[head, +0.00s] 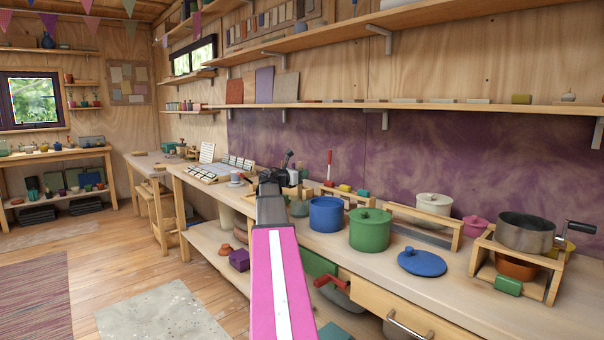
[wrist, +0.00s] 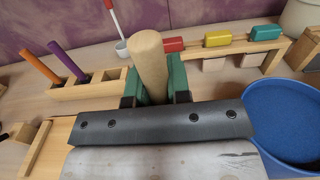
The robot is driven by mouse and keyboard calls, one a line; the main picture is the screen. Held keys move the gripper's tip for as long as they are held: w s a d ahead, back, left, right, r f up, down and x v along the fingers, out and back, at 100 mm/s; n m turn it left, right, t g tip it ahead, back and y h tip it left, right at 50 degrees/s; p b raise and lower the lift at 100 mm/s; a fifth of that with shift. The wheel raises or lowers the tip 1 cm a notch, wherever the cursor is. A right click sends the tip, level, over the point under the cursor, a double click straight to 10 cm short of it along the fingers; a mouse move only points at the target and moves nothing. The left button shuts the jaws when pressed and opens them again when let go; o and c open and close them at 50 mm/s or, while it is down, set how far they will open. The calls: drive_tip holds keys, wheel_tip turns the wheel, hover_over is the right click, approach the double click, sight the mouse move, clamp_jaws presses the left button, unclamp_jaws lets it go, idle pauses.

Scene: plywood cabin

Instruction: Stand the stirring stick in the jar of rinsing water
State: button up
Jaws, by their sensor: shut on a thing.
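My gripper (head: 288,180) is over the long workbench, left of and behind the blue pot in the head view. In the wrist view, my gripper (wrist: 158,88) is shut on a pale round wooden stick (wrist: 148,58), whose blunt end points up the picture. Its other end is hidden behind the gripper's dark body. In the head view I cannot make the stick out. A small grey-green vessel (head: 299,208) stands on the bench just below my gripper, partly hidden; I cannot tell whether it is the jar of rinsing water. No water shows clearly.
A blue pot (head: 326,215) stands close by, also in the wrist view (wrist: 288,115). A green lidded pot (head: 370,230) and a blue lid (head: 422,262) lie further right. A wooden block (wrist: 88,90) holds orange and purple sticks. A red-handled tool (wrist: 113,22) stands behind.

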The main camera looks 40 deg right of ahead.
drive_tip(key=o, duration=0.9)
drive_tip(key=shift+c, duration=0.2)
drive_tip(key=s+a, duration=0.1)
drive_tip(key=a, duration=0.9)
drive_tip(key=shift+a, duration=0.4)
